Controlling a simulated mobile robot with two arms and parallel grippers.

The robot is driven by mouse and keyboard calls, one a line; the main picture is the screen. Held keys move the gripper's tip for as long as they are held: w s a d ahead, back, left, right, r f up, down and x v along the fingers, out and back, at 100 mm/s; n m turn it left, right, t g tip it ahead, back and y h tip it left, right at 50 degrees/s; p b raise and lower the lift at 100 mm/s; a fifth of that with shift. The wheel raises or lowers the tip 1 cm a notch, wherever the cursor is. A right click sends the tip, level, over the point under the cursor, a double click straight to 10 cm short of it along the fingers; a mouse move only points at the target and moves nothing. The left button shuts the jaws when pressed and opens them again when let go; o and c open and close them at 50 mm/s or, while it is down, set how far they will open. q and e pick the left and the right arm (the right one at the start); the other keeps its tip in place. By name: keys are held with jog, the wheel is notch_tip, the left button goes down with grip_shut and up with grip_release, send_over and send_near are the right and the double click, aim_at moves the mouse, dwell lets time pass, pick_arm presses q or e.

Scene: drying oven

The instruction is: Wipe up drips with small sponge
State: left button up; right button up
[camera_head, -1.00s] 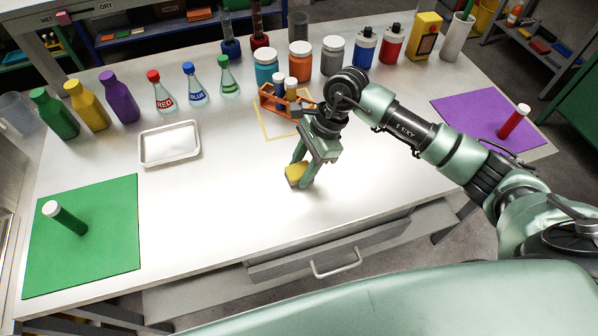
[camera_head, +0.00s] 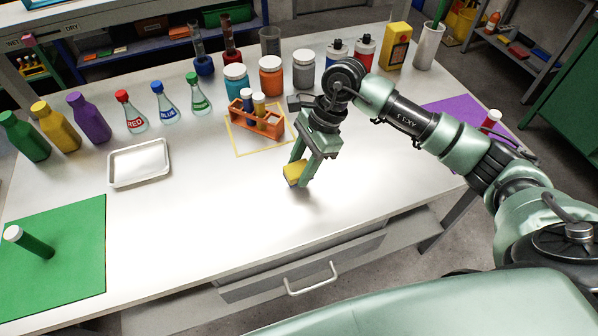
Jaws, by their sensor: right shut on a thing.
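A small yellow sponge (camera_head: 292,174) is held between the fingers of my right gripper (camera_head: 299,176). The gripper is shut on it and points down over the white table (camera_head: 220,220), right of the middle. The sponge is at or just above the tabletop; I cannot tell whether it touches. No drips can be made out on the bright, glossy surface. My left gripper is not in view.
An orange tube rack (camera_head: 262,122) stands in a yellow outline behind the sponge. A white tray (camera_head: 139,181) lies to the left. Bottles, flasks and jars line the back. A green mat (camera_head: 70,260) with a tube (camera_head: 30,243) is front left. The front middle is clear.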

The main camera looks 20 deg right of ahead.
notch_tip(320, 180, up, 2)
jog(key=shift+p, duration=0.35)
jog(key=shift+d+r+p, duration=0.1)
jog(key=shift+r+p, duration=0.2)
jog(key=shift+r, duration=0.45)
jog(key=shift+r+p, duration=0.3)
jog(key=shift+r, duration=0.45)
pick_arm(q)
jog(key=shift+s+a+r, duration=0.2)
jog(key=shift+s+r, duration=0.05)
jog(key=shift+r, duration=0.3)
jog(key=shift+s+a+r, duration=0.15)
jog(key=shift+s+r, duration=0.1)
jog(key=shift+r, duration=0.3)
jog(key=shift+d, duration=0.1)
pick_arm(e)
jog(key=shift+r, duration=0.1)
